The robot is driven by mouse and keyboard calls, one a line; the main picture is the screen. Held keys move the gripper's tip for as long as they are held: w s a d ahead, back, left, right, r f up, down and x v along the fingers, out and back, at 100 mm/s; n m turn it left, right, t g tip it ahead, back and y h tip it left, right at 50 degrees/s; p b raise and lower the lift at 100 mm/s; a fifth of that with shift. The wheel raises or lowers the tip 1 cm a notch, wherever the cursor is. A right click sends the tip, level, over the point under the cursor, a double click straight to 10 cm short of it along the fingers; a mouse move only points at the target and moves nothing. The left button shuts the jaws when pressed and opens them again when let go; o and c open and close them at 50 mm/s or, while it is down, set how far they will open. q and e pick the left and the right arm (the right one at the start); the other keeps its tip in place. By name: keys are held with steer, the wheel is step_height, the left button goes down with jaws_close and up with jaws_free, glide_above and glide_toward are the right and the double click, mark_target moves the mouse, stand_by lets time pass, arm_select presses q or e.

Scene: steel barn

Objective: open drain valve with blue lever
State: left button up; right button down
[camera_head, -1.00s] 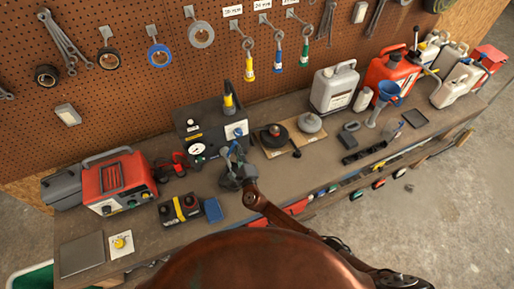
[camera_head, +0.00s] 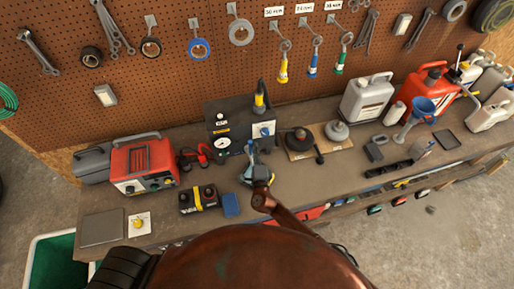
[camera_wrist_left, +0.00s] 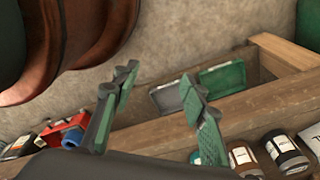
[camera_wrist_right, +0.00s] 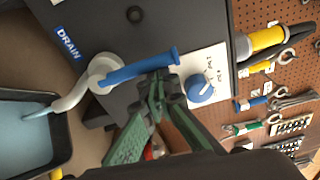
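The drain valve is a pale curved pipe (camera_wrist_right: 82,88) beside a blue DRAIN label, on the dark panel box (camera_head: 226,118). Its blue lever (camera_wrist_right: 138,69) reaches right across the panel in the right wrist view. My right gripper (camera_wrist_right: 160,88) has its fingertips close together at the lever's lower edge; I cannot tell whether the lever is between them. In the head view the right gripper (camera_head: 254,168) is in front of the panel and hides most of the valve. My left gripper (camera_wrist_left: 160,88) is open and empty beside a wooden shelf, outside the head view.
A dark tray (camera_wrist_right: 62,140) with a pale blue surface lies under the spout; a light blue streak shows at the spout's tip. A blue dial (camera_wrist_right: 200,88) is close to the lever's end. A red machine (camera_head: 142,165) and a black-yellow box (camera_head: 198,199) stand left on the bench.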

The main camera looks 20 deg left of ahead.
arm_select(q)
steer(key=shift+w, duration=0.2)
arm_select(e)
steer(key=shift+a, duration=0.15)
arm_select(q)
steer(key=shift+w+r, duration=0.2)
steer(key=shift+w, duration=0.2)
arm_select(e)
steer(key=s+d, duration=0.6)
steer(key=d, duration=0.1)
steer(key=shift+s, duration=0.35)
arm_select(q)
steer(key=shift+w, duration=0.1)
arm_select(e)
steer(key=shift+w, duration=0.1)
